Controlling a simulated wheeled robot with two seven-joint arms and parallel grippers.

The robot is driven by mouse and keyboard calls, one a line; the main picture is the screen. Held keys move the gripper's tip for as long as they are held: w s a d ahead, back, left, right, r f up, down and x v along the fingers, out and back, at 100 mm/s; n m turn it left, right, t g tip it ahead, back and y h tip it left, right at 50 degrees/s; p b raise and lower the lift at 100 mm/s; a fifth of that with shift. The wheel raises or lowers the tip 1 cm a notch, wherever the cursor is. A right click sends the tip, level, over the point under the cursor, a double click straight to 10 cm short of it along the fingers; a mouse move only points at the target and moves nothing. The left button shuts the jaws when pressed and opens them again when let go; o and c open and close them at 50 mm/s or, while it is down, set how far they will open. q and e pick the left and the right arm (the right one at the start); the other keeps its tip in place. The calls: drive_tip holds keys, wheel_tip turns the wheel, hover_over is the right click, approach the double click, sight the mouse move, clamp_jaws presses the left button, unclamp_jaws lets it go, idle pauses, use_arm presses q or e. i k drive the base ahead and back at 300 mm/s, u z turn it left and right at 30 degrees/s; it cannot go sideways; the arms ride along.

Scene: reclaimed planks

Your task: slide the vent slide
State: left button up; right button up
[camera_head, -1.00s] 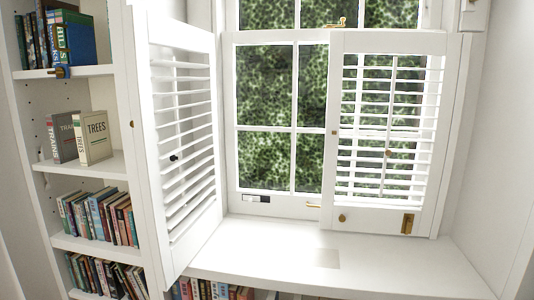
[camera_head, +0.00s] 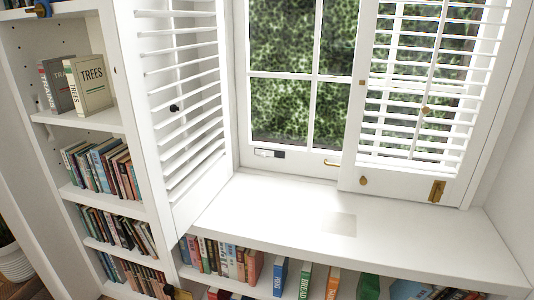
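The vent slide (camera_head: 264,152) is a small white piece in a dark slot low on the window's bottom rail, left of centre in the camera_head view. It covers the left part of the slot, and the dark part shows at its right end. Neither of my grippers is in view.
The left louvred shutter (camera_head: 185,110) stands swung open beside the window. The right louvred shutter (camera_head: 425,90) covers the window's right part. A brass handle (camera_head: 332,163) is on the bottom rail. The white sill (camera_head: 265,205) below is clear. Bookshelves hold books (camera_head: 103,168) at left and under the sill.

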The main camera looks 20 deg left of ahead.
sight(263, 152)
drive_tip(key=k, duration=1)
drive_tip(key=u, duration=1.7)
drive_tip(key=i, duration=2.35)
drive_tip(key=z, duration=0.75)
